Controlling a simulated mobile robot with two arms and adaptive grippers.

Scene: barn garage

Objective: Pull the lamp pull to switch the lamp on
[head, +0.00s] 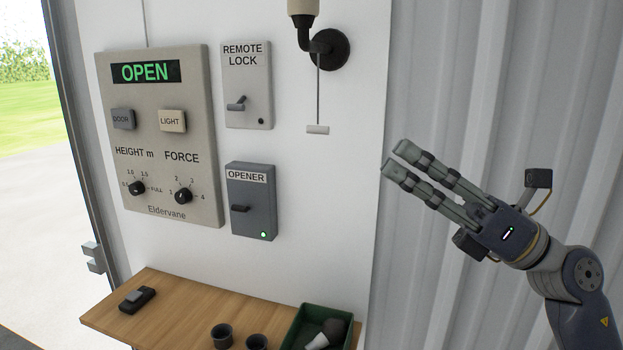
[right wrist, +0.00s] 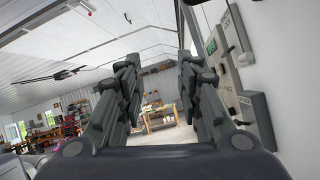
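The lamp pull (head: 318,129) is a small pale bar hanging from a thin cord in front of the white wall. The cord runs up to the wall lamp (head: 329,48), which has a dark round mount and a cream upper part cut off by the top edge. My right gripper (head: 393,157) is to the right of the pull and a little lower in the head view, apart from it and empty. In the right wrist view its two fingers (right wrist: 157,88) stand apart with a clear gap. I cannot pick out the pull there. My left gripper is not in view.
A control panel (head: 197,75) reading OPEN, a remote lock box (head: 247,105) and an opener box (head: 252,190) are on the wall left of the pull. Below, a wooden shelf (head: 180,300) holds a green crate (head: 297,328), cups and a small dark device. Space between gripper and pull looks clear.

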